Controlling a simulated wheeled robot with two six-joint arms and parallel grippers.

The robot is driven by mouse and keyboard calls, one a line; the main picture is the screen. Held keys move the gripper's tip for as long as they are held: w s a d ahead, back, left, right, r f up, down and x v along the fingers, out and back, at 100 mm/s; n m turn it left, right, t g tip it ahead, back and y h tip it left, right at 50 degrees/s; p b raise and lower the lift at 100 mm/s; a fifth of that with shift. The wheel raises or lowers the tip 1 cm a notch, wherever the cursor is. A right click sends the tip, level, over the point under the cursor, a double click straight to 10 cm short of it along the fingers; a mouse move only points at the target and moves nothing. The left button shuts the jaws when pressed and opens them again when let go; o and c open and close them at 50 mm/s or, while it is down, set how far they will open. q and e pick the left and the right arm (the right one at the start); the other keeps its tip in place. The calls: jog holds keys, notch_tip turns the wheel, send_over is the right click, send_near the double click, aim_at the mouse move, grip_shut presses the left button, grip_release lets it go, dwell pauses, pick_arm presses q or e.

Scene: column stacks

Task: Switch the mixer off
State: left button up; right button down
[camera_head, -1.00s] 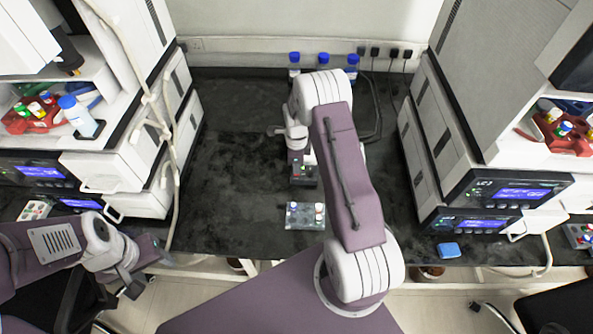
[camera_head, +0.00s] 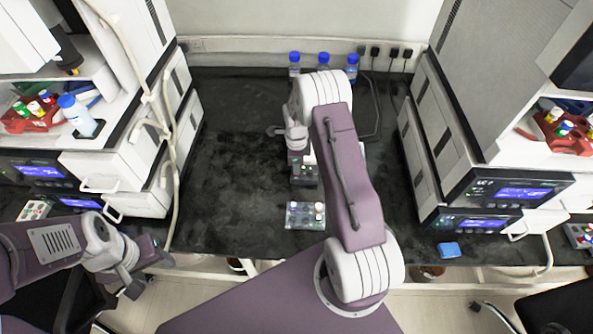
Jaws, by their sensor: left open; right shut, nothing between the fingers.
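My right gripper (camera_head: 304,178) points down over the middle of the dark bench, at the end of my arm crossing the centre of the head view. Its fingers look closed with nothing between them. Small coloured spots show beside its dark body. I cannot make out the mixer with certainty; my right arm hides part of the bench. My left gripper (camera_head: 162,257) is open at the lower left, by the bench's front edge.
Blue-capped bottles (camera_head: 323,64) stand along the back wall. White instrument stacks with blue displays flank the bench, on the left (camera_head: 40,172) and right (camera_head: 520,193). A blue item (camera_head: 449,250) lies at the right front. The bench (camera_head: 235,150) left of my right arm is clear.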

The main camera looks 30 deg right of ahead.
jog(key=shift+f+b, duration=0.55)
jog(key=shift+f, duration=0.3)
dwell(0.3)
jog(key=shift+r+p, duration=0.7)
jog(key=shift+r, duration=0.1)
notch_tip(320, 180, up, 4)
jog(key=p, duration=0.2)
jog(key=shift+f+p, duration=0.2)
jog(key=shift+p, duration=0.2)
jog(key=shift+f, duration=0.1)
